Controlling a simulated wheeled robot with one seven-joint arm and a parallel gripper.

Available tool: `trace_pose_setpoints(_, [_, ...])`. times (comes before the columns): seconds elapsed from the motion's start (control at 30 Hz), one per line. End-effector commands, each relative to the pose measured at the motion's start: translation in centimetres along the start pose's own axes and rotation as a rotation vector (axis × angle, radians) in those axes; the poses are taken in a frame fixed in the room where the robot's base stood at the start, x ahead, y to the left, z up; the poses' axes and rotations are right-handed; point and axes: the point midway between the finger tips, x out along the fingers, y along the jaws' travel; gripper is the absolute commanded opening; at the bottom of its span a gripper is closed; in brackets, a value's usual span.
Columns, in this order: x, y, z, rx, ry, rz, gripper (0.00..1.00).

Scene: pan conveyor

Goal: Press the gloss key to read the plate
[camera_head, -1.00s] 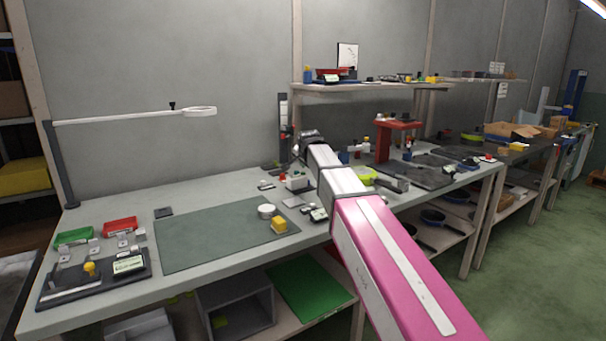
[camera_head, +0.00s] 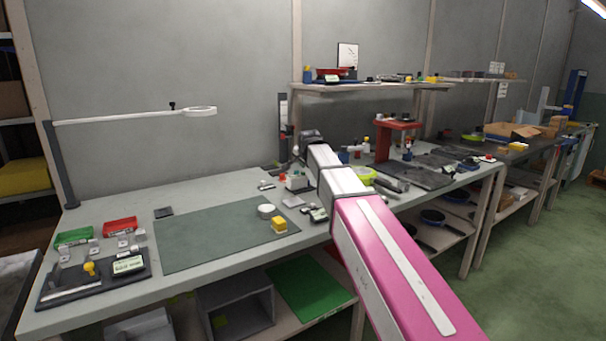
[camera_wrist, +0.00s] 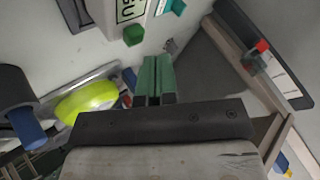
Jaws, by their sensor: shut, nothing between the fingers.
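The gloss meter shows in the wrist view as a grey box with a "GU" display (camera_wrist: 131,9), cut off by the top edge. A green key (camera_wrist: 133,35) sticks out from its near end. My gripper (camera_wrist: 157,62) has its green fingers together, with nothing between them. The fingertips are just right of and below the green key in the picture, with a small gap showing; their height difference is unclear. In the head view the meter is the small pale box (camera_head: 298,181) by the end of my arm, and my fingers are hard to make out. I cannot identify the plate.
A dark strip with a red marker (camera_wrist: 262,47) is at right. The green-grey mat (camera_head: 205,240) has much clear room.

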Motion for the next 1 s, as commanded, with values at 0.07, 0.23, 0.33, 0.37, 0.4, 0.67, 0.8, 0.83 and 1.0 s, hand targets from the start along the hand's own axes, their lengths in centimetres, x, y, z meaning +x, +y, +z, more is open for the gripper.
trace_pose_setpoints(0.07, [0.0, 0.0, 0.0, 0.0, 0.0, 0.0, 0.0])
trace_pose_setpoints(0.23, [0.02, 0.01, 0.01, 0.0, 0.0, 0.0, 0.0])
trace_pose_setpoints(0.33, [0.13, 0.1, 0.1, 0.0, 0.0, 0.0, 0.0])
trace_pose_setpoints(0.37, [0.19, 0.15, 0.14, 0.0, 0.0, 0.0, 0.0])
trace_pose_setpoints(0.4, [0.27, 0.21, 0.21, 0.0, 0.0, 0.0, 0.0])
trace_pose_setpoints(0.67, [0.57, 0.41, 0.4, 0.0, 0.001, -0.001, 0.0])
trace_pose_setpoints(0.8, [0.57, 0.41, 0.41, 0.0, 0.0, 0.0, 0.0])
trace_pose_setpoints(0.83, [0.57, 0.41, 0.41, 0.0, 0.0, 0.0, 0.0])
trace_pose_setpoints(1.0, [0.62, 0.45, 0.45, 0.0, 0.0, 0.0, 0.0])
